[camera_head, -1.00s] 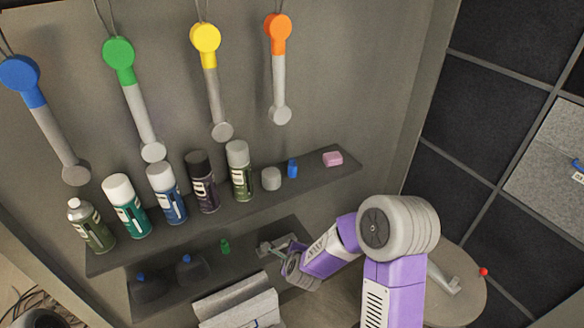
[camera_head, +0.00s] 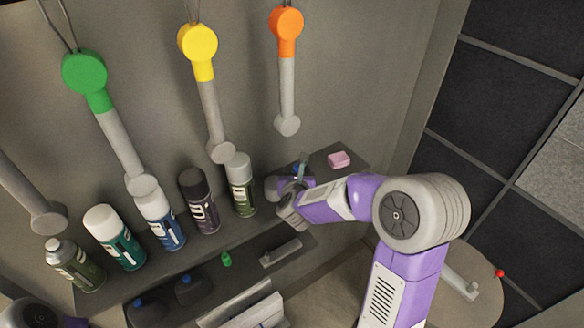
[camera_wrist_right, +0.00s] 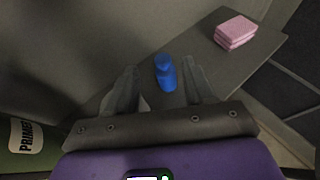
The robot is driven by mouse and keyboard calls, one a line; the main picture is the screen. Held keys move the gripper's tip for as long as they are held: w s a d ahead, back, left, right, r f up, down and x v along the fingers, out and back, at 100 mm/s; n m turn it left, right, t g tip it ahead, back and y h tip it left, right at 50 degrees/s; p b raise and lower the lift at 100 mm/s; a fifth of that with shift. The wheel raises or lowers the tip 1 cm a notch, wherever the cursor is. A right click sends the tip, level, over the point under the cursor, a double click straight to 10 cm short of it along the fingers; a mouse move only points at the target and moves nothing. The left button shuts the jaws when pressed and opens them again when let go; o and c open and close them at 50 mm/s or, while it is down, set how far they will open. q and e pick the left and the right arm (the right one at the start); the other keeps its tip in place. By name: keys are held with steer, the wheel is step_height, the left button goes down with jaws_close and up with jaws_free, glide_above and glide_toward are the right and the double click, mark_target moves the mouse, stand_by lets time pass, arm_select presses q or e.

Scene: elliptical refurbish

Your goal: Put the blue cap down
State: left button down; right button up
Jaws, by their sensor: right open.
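The blue cap (camera_wrist_right: 165,73) stands on the upper shelf (camera_wrist_right: 205,55) in the right wrist view, between the two fingers of my right gripper (camera_wrist_right: 164,88). The fingers are apart, with a gap visible on each side of the cap. In the head view my right gripper (camera_head: 290,182) is over the right part of the shelf (camera_head: 345,172). The gripper mostly covers the cap there. My left gripper is not in view; only part of my left arm shows at the bottom left.
A pink sponge-like block (camera_head: 339,160) lies right of the gripper. Several spray cans, the nearest green and white-capped (camera_head: 240,185), stand to its left. A lower shelf holds dark bottles (camera_head: 190,290) and a small green item (camera_head: 227,259). Coloured-head tools hang above.

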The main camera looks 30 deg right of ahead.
mark_target(297, 168)
steer(key=shift+w+d+f, duration=0.45)
steer(key=shift+w+d, duration=0.05)
steer(key=shift+w, duration=0.05)
steer(key=p+x, duration=0.1)
steer(key=x, duration=0.3)
steer(key=shift+w+f, duration=0.1)
steer(key=shift+f, duration=0.05)
steer(key=shift+c, duration=0.2)
jaws_close()
